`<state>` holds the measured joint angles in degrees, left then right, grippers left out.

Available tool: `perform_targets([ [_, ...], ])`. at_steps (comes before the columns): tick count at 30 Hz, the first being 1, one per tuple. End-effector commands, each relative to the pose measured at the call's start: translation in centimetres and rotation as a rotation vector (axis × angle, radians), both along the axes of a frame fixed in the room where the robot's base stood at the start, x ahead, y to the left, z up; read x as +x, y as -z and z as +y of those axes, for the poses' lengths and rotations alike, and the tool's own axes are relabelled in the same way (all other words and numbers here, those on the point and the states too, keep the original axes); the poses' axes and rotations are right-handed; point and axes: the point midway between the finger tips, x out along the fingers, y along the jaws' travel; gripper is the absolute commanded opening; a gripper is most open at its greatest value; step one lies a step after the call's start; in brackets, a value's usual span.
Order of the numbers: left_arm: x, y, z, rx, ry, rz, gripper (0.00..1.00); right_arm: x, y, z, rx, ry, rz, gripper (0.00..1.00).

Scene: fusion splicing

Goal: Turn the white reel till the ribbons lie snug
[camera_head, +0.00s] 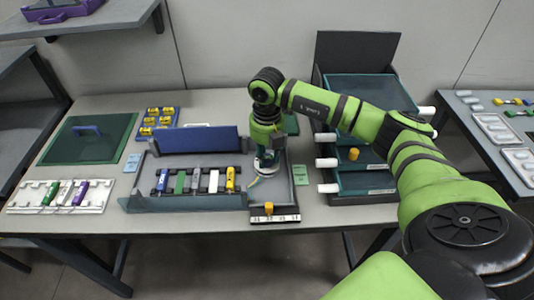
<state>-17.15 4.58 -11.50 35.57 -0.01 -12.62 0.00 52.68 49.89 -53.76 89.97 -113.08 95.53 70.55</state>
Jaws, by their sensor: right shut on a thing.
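My right gripper (268,153) points straight down over the right part of the grey workstation on the table. It is shut on the white reel (264,171), which shows only as a pale rim beneath the fingers. A thin pale yellowish strand (254,182), perhaps a ribbon, runs out at the reel's lower left. How snug the ribbons lie cannot be told at this size, and the gripper hides most of the reel. My left gripper is not in view.
Left of the reel, an open grey tray (190,204) with a blue back panel (198,140) holds several coloured pieces. A dark drawer rack (358,182) with white handles stands close on the right. A green mat (88,140) and a white tray (95,203) lie at left.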

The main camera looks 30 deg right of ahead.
Motion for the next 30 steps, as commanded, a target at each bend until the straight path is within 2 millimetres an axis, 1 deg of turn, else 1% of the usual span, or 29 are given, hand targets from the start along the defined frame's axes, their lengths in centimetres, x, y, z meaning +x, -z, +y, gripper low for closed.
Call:
perform_targets([
  [6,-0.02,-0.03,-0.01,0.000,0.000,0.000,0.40,0.09,-0.11,-0.06,-0.001,0.034,-0.003,0.02],
  [17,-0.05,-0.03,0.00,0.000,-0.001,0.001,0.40,0.10,-0.11,-0.08,-0.001,0.036,-0.004,0.02],
  [18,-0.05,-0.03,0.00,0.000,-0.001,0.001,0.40,0.10,-0.12,-0.08,-0.001,0.036,-0.004,0.42],
  [19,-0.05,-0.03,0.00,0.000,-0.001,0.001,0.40,0.10,-0.12,-0.08,-0.001,0.036,-0.004,0.55],
  [20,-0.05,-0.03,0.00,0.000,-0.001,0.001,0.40,0.09,-0.11,-0.08,-0.001,0.036,-0.003,0.58],
  [30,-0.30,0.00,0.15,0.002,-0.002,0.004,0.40,0.05,-0.19,-0.04,-0.001,0.034,-0.002,0.58],
])
